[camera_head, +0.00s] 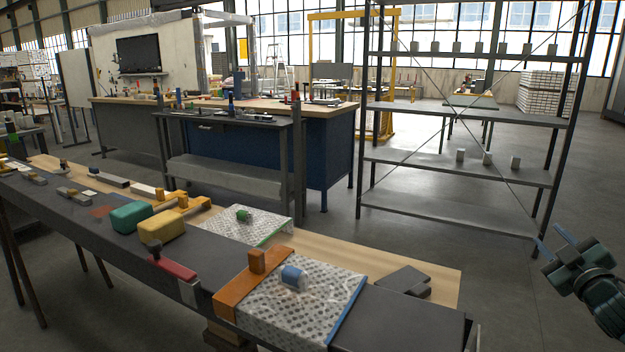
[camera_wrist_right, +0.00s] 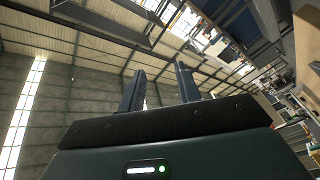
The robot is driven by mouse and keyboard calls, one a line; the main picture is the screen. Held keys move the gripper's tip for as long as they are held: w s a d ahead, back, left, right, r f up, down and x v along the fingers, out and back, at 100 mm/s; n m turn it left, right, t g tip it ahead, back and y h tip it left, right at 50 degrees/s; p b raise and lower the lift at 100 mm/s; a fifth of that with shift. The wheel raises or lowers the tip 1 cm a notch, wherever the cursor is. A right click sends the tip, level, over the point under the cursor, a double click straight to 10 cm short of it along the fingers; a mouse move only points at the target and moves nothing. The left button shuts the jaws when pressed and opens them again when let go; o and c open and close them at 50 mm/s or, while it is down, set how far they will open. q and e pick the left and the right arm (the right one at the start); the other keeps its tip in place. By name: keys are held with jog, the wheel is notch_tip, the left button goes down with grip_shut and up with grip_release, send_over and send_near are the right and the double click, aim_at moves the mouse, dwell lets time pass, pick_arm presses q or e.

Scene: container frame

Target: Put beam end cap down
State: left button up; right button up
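No piece is plainly marked as the beam end cap. Small pale blocks (camera_head: 487,158) stand on a lower shelf of the metal rack, with several more (camera_head: 457,47) on its top shelf. A blue-and-white cylinder (camera_head: 293,277) lies on a perforated white sheet on the bench, and a small green piece (camera_head: 243,215) lies on another. My right gripper (camera_head: 552,241) is at the far right, apart from bench and rack. Its two fingers stand apart with nothing between them, as the right wrist view (camera_wrist_right: 160,88) also shows. My left gripper is out of view.
The open metal rack (camera_head: 450,215) stands behind. Clear floor lies between bench and rack.

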jog(key=s+a+f+g+y, duration=0.1)
jog(key=s+a+f, duration=0.3)
jog(key=a+f, duration=0.3)
jog(key=s+a+f+m+g+y, duration=0.1)
jog(key=s+a+f+g+y, duration=0.15)
jog(key=a+f, duration=0.45)
jog(key=s+a+f+g+y, duration=0.1)
jog(key=s+a+f, duration=0.4)
jog(key=a+f, duration=0.15)
jog(key=s+a+f+m+y, duration=0.2)
jog(key=s+a, duration=0.7)
jog(key=a, duration=0.3)
pick_arm(q)
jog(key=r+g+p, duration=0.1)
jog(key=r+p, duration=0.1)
jog(key=p, duration=0.6)
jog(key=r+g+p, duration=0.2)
jog(key=p, duration=0.7)
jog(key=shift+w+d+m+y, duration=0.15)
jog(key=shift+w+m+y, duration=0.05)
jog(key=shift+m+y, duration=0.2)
pick_arm(e)
jog(key=s+a+r+m+g, duration=0.2)
jog(key=s+a+r+g, duration=0.2)
jog(key=s+a+r, duration=0.2)
notch_tip(320, 180, up, 3)
jog(key=shift+s+f, duration=0.15)
jog(key=shift+s, duration=1.05)
